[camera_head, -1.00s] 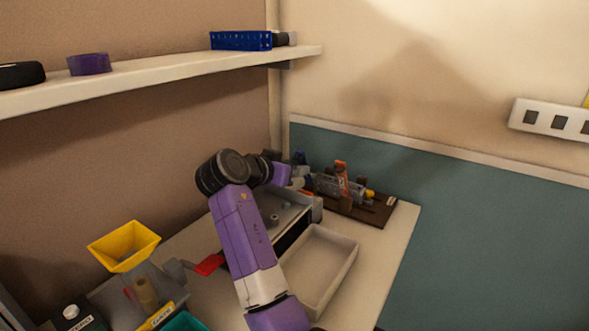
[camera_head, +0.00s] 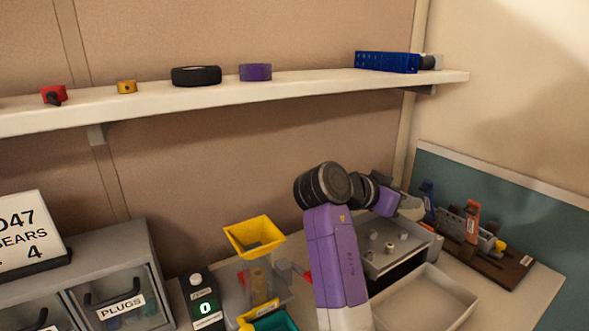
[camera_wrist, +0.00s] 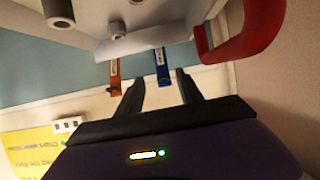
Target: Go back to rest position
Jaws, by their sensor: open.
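My gripper (camera_wrist: 160,80) is open in the wrist view, with nothing between its two dark fingers. In the head view my purple arm rises over the bench and bends right at a dark joint. Its end is over the back of the grey box with small posts, and its fingertips cannot be made out there. The grey box (camera_head: 372,268) also shows at the top of the wrist view (camera_wrist: 150,42), with a red handle (camera_wrist: 240,38) beside it. A blue-handled tool (camera_wrist: 162,66) and an orange-handled one (camera_wrist: 115,78) appear beyond the fingers.
A brown tool rack (camera_head: 505,272) stands at the right, and a pale empty tray (camera_head: 440,310) in front of the box. A yellow hopper (camera_head: 255,238) and a counter box (camera_head: 203,308) stand left of my arm. A shelf (camera_head: 300,91) runs above. Drawers (camera_head: 75,270) are at the left.

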